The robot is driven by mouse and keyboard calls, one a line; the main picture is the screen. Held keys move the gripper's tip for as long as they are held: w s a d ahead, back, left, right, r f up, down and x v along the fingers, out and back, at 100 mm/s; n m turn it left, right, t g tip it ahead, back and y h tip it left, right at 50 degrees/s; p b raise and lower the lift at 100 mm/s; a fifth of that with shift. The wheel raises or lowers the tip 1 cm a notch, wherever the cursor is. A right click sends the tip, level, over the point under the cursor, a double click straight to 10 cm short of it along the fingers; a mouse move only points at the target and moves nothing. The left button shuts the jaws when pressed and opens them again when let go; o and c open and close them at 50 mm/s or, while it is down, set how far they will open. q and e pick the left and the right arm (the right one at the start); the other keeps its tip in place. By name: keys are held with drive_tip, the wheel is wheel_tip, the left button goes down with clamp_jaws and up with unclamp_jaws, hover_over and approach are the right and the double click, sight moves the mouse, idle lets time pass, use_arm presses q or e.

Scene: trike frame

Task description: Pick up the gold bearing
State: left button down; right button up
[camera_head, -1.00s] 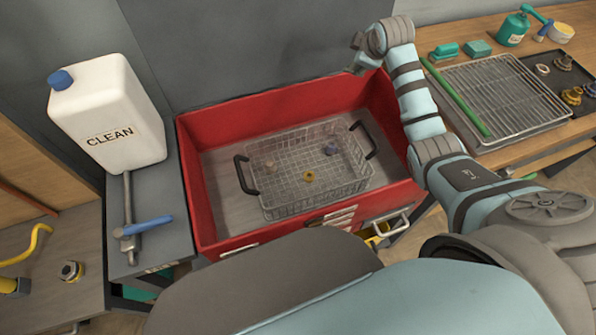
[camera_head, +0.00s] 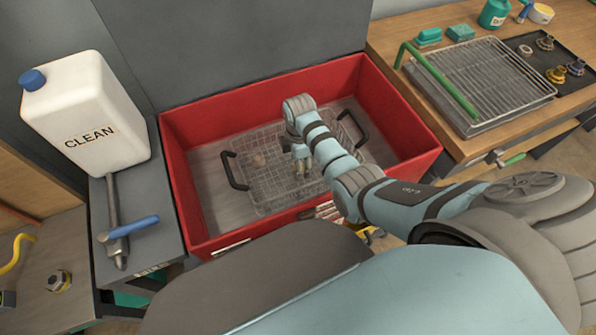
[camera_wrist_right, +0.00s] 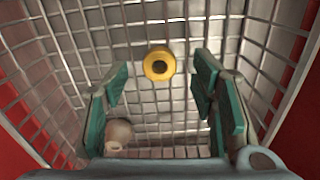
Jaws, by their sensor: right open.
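The gold bearing (camera_wrist_right: 159,64), a small yellow ring with a dark centre, lies on the floor of the wire basket (camera_head: 255,197). In the head view my right gripper hides it. My right gripper (camera_head: 301,170) points down into the basket from above. In the right wrist view my right gripper (camera_wrist_right: 162,78) is open, with its green-padded fingers on either side of the bearing's line of sight. The bearing appears beyond the fingertips, between them and apart from both. My left gripper is not in view.
The basket sits in a red-walled tub (camera_head: 190,190); its wire walls and dark handles (camera_head: 234,171) surround my gripper. A pinkish-brown part (camera_wrist_right: 118,133) lies near the left finger. A white jug (camera_head: 85,125) stands left; a wire rack (camera_head: 485,85) and dark tray lie right.

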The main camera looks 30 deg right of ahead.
drive_tip(key=shift+f, duration=0.75)
drive_tip(key=shift+r, duration=0.1)
clamp_jaws()
